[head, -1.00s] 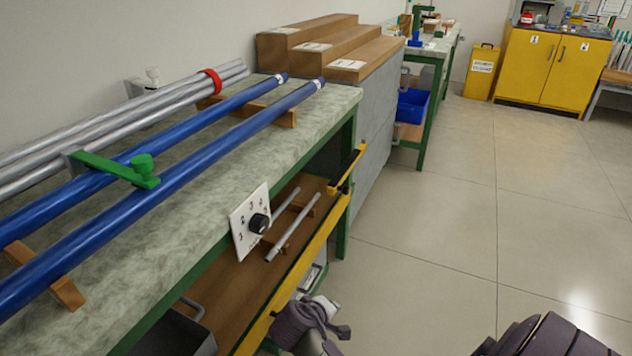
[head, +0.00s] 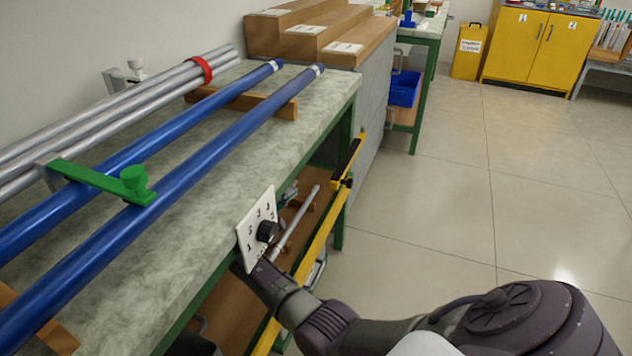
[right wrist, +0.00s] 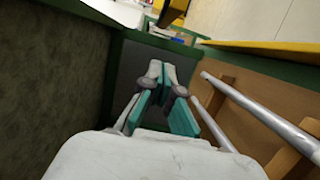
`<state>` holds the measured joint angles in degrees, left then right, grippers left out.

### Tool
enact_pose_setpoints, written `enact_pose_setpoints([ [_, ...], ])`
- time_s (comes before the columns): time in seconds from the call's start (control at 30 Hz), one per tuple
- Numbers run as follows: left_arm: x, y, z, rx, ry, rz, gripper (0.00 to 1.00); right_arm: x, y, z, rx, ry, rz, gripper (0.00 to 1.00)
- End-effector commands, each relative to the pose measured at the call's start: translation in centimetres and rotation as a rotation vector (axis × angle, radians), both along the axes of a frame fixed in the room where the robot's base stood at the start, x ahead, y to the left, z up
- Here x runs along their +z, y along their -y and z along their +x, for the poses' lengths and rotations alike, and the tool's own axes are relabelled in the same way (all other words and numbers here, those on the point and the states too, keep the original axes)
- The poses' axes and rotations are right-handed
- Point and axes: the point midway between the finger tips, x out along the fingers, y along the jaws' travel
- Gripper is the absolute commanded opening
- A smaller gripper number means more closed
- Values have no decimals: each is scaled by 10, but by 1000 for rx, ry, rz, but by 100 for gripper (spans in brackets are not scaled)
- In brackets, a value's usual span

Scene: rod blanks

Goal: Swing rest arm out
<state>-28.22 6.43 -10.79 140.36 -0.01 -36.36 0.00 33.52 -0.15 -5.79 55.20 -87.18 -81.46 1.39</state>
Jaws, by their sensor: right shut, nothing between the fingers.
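The arm that can be swung is not labelled. A yellow bar (head: 320,243) runs along the bench front, and a short black-and-yellow arm (head: 347,160) stands at its far end. A green arm with a round knob (head: 135,178) lies across two blue rods on the bench top. In the right wrist view the fingers (right wrist: 160,78) are together and empty, beside the lower shelf's rods. My left gripper is not in view.
The white numbered dial plate (head: 257,230) with its black knob is close to my right forearm. Grey rods (head: 110,110) lie bundled behind the blue rods. A loose grey rod (right wrist: 265,115) lies on the lower shelf. The floor (head: 430,200) to the right is clear.

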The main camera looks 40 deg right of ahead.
Motion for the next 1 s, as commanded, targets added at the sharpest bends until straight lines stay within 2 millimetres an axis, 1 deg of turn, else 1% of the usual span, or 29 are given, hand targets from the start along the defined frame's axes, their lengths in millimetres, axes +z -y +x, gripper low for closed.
enact_pose_setpoints([
  [0.17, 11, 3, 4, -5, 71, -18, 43, 0, 21, 5, -2, 0, -2, 0],
  [0.23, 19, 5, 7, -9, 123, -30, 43, -1, 34, 8, -3, 0, -2, 0],
  [0.4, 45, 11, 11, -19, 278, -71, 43, -1, 68, 16, -3, 1, -1, 0],
  [0.57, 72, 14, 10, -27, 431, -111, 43, -2, 97, 22, -4, 1, 0, 0],
  [0.6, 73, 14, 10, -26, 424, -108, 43, -1, 100, 19, -2, 0, 1, 0],
  [0.8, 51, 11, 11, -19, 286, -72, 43, 0, 109, -3, -1, 0, 1, 0],
  [1.0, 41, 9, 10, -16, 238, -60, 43, 0, 114, -13, 0, 1, 1, 0],
])
